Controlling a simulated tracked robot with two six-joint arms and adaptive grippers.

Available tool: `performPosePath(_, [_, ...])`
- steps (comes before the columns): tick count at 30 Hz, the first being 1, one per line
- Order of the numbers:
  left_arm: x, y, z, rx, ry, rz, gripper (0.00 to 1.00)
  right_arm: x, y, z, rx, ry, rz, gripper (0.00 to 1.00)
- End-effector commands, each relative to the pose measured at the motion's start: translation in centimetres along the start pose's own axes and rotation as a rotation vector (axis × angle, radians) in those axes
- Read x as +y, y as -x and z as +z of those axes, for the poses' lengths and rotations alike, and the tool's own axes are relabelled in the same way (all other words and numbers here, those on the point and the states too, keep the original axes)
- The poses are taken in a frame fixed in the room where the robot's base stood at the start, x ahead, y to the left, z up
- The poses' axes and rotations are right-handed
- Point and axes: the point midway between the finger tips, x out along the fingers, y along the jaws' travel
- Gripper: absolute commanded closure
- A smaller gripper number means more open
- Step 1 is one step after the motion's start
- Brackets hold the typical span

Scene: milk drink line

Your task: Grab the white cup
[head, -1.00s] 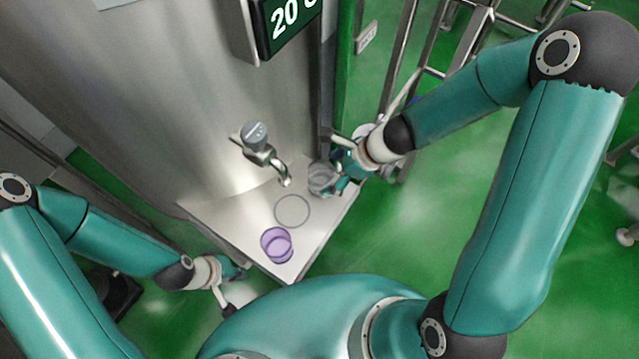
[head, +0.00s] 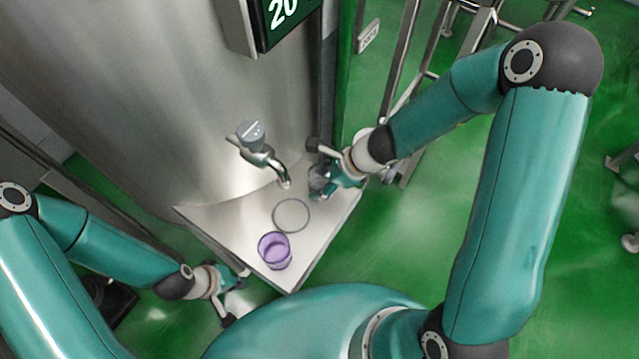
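A purple cup (head: 274,251) stands near the tray's front corner.
A tap (head: 262,155) juts from the steel tank (head: 160,90) over the tray. A ring mark (head: 291,215) lies on the tray between tap and purple cup. A display (head: 285,18) hangs above.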

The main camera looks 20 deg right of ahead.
Motion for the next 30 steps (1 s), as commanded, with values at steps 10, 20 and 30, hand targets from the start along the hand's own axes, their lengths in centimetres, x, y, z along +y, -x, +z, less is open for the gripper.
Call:
performPosePath(10, [0.0,0.1,0.0,0.0,0.0,0.0,1.0,0.0,0.1,0.0,0.0,0.0,0.0,0.68])
performPosePath(20, [0.6,1.7,0.0,0.0,0.0,0.0,1.0,0.0,1.9,1.2,-0.001,0.001,0.0,0.68])
performPosePath(30, [2.6,7.3,0.0,0.0,0.0,0.0,1.0,0.0,8.0,5.2,-0.001,0.004,0.0,0.68])
